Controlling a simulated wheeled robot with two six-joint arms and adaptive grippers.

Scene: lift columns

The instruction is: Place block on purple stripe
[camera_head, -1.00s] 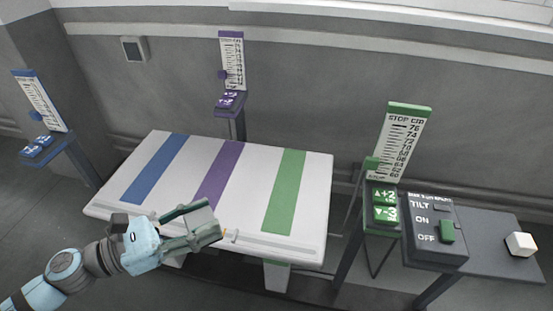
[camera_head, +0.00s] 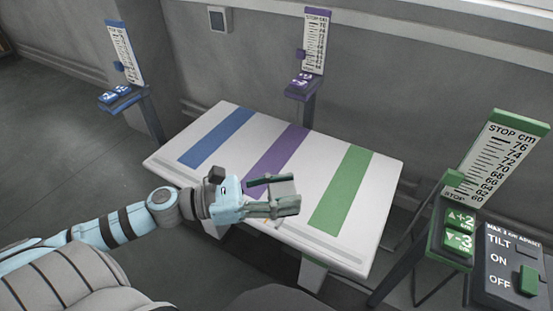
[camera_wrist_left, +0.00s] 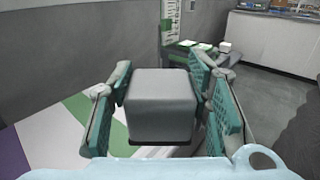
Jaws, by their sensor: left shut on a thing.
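My left gripper (camera_head: 280,192) is shut on a grey block (camera_wrist_left: 162,105), which sits between its two green-padded fingers in the left wrist view. In the head view the block (camera_head: 284,185) is partly hidden by the fingers. The gripper shows in front of the near part of a white tabletop (camera_head: 310,186), by the near end of the purple stripe (camera_head: 278,148). The block appears held above the surface; its exact height is unclear. A blue stripe (camera_head: 217,137) lies left of the purple one and a green stripe (camera_head: 342,190) right. My right gripper is out of view.
Scaled posts with button boxes stand around the table: blue (camera_head: 125,55), purple (camera_head: 314,40) and green (camera_head: 495,150). A dark switch panel (camera_head: 510,262) marked TILT, ON and OFF is at the lower right. The tabletop is otherwise clear.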

